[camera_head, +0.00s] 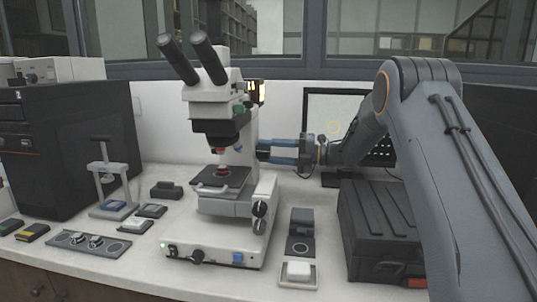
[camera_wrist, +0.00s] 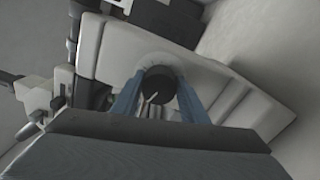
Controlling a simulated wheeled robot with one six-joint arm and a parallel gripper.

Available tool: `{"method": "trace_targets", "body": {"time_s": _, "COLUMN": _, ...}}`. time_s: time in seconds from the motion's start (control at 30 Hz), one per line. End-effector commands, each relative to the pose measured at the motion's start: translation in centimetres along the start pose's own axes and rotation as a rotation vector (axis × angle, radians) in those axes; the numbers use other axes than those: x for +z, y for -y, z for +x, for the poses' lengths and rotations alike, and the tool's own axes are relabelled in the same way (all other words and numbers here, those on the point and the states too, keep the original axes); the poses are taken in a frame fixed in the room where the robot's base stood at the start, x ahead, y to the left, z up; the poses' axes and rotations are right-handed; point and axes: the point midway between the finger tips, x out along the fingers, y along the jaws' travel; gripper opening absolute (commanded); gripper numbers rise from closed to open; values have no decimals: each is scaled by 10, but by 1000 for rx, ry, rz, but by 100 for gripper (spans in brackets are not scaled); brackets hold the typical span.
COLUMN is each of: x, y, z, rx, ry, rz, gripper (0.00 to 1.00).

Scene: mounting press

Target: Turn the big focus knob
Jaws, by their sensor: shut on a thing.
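The microscope (camera_head: 207,112) is white with black parts and stands in the middle of the bench. The big focus knob (camera_head: 262,149) is black and sticks out from the right side of its column. My gripper (camera_head: 270,151) reaches it from the right, with blue fingers shut on the knob. In the wrist view the round black knob (camera_wrist: 158,84) sits between the two fingertips (camera_wrist: 158,95), one on each side. A pale line shows on its face, slanting to the lower left. The knob's lower part is partly hidden by my gripper's body.
Two smaller black knobs (camera_head: 260,209) sit lower on the microscope's right side. A black case (camera_head: 383,225) stands on the right beneath my arm. A monitor (camera_head: 335,115) is behind my gripper. A small press stand (camera_head: 108,180) and several small boxes lie left.

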Motion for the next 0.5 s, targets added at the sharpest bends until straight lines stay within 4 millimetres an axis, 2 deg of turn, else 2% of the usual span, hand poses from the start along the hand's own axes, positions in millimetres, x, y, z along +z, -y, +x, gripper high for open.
{"method": "trace_targets", "body": {"time_s": 0.5, "x": 0, "y": 1, "z": 0, "rx": 4, "ry": 14, "rz": 490, "gripper": 17}}
